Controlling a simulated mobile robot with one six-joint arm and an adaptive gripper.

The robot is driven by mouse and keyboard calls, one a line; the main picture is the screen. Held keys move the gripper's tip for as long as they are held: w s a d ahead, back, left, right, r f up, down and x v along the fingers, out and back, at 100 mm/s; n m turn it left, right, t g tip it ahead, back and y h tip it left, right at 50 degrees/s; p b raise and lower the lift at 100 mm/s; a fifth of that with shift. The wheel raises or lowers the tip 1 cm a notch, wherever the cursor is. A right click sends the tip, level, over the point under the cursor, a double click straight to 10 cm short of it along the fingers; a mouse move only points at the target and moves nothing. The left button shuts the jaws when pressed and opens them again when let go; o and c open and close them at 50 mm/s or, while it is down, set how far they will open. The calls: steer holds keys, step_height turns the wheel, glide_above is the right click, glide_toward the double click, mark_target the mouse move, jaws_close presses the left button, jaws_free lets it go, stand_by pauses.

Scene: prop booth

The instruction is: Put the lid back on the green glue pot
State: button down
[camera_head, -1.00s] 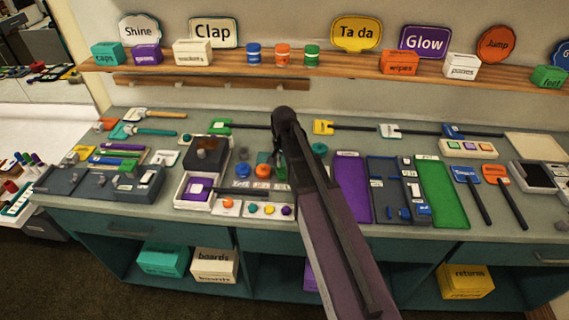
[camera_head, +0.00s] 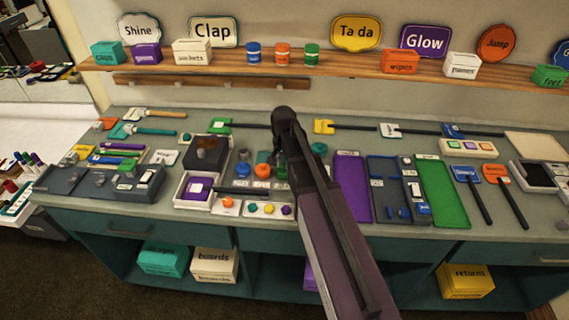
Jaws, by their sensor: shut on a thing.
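The green glue pot (camera_head: 281,174) stands in the dark tray, at the right end of a row with an orange pot (camera_head: 262,171) and a blue pot (camera_head: 243,169). My gripper (camera_head: 278,160) is just above the green pot, mostly hidden by my own dark arm, which reaches in from the bottom right. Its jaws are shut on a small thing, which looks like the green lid. I cannot tell whether this touches the pot's rim. A separate teal-green round piece (camera_head: 319,149) lies on the counter right of my arm.
In front of the tray is a white strip (camera_head: 252,209) with several coloured knobs. A dark box (camera_head: 206,152) stands left, and a purple panel (camera_head: 352,187) lies right. Lidded blue, orange and green pots (camera_head: 312,55) stand on the shelf. The counter is crowded.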

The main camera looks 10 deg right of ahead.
stand_by(0.7)
steer(key=c, duration=0.5)
jaws_free()
steer(key=o, duration=0.5)
steer(key=shift+r, duration=0.15)
steer(key=shift+r+p, duration=3.35)
steer(key=shift+p, duration=0.15)
jaws_close()
